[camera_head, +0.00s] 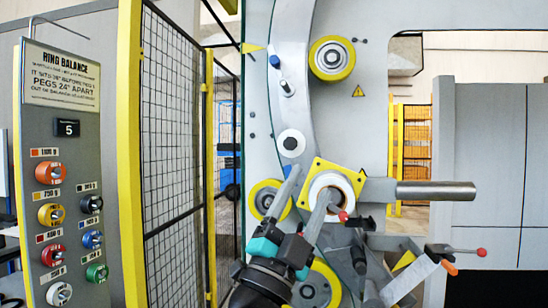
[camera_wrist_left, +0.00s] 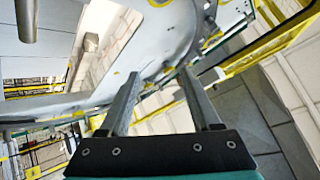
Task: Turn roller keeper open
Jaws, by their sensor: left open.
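My left gripper (camera_head: 309,184) comes up from below in the head view, with its two grey fingers spread apart and nothing between them. The fingers are in front of the white roller hub on the yellow square plate (camera_head: 322,166), and one finger covers part of the hub. A small red knob (camera_head: 343,216) with a dark lever shows just right of the fingers; I cannot tell for certain whether it is the roller keeper. In the left wrist view the gripper (camera_wrist_left: 159,78) is open, pointing at the grey machine panel. Contact cannot be told.
A grey bar (camera_head: 436,190) sticks out right of the plate. Yellow-rimmed rollers stand above (camera_head: 332,58) and beside it (camera_head: 266,199). A red-knobbed lever (camera_head: 455,250) is at lower right. A ring board (camera_head: 62,180) and yellow-framed mesh fence (camera_head: 172,130) stand left.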

